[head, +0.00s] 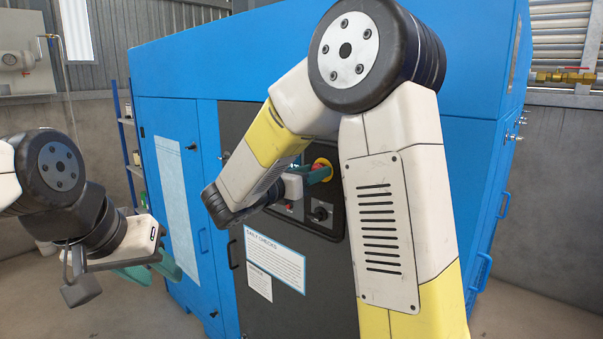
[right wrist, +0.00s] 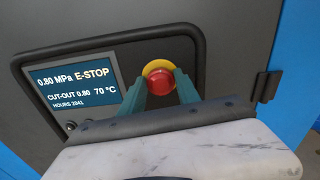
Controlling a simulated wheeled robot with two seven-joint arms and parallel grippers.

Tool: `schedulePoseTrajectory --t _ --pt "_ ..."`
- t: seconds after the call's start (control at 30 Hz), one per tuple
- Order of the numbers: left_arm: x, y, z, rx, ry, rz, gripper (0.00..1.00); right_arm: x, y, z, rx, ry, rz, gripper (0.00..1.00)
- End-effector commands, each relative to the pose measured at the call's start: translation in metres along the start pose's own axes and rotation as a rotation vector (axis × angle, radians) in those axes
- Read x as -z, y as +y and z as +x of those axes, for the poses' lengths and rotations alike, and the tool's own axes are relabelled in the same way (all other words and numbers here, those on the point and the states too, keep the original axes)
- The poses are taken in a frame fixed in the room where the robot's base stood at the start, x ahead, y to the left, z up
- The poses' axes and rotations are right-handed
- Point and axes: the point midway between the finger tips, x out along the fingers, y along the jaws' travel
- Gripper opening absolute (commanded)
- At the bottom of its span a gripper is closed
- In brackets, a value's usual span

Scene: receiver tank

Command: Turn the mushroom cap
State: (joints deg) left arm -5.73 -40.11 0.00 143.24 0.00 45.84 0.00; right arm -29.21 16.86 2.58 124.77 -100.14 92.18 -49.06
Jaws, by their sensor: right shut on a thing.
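The red mushroom cap (right wrist: 161,81) sits on a yellow ring (right wrist: 158,67) in the dark control panel. In the right wrist view the teal fingers of my right gripper (right wrist: 160,88) are on either side of the cap, shut on it. In the head view the cap (head: 321,164) shows only in part, behind the fingers of my right gripper (head: 318,174). My left gripper (head: 160,268) hangs at the lower left, away from the panel, with its teal fingers apart and nothing between them.
A display (right wrist: 75,88) beside the cap reads 0.80 MPa and 70 °C. A black knob (head: 320,213) is below the cap. A "Daily checks" sheet (head: 275,258) is on the dark door of the blue cabinet (head: 180,75). My right arm covers much of the front.

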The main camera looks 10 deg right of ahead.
Motion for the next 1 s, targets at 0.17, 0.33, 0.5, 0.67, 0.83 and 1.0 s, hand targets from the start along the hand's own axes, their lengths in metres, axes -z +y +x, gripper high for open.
schedulePoseTrajectory --t 0.17,0.33,0.5,0.67,0.83,1.0 --pt "0.0000 0.0000 0.0000 0.000 0.000 0.000 0.36 0.0006 -0.0004 -0.0004 -0.001 0.001 0.139 0.00" --pt "0.0000 0.0000 0.0000 0.000 0.000 0.000 0.36 0.0009 -0.0010 -0.0004 -0.001 0.002 0.291 0.00" --pt "0.0000 0.0000 0.0000 0.000 0.000 0.000 0.36 0.0012 -0.0015 -0.0004 -0.001 0.002 0.433 0.00" --pt "0.0000 0.0000 0.0000 0.000 0.000 0.000 0.36 0.0015 -0.0019 -0.0002 -0.001 0.002 0.543 0.00" --pt "0.0000 0.0000 0.0000 0.000 0.000 0.000 0.36 0.0016 -0.0021 -0.0001 -0.001 0.002 0.629 0.00" --pt "0.0000 0.0000 0.0000 0.000 0.000 0.000 0.36 0.0018 -0.0023 0.0001 0.000 0.002 0.680 0.00"
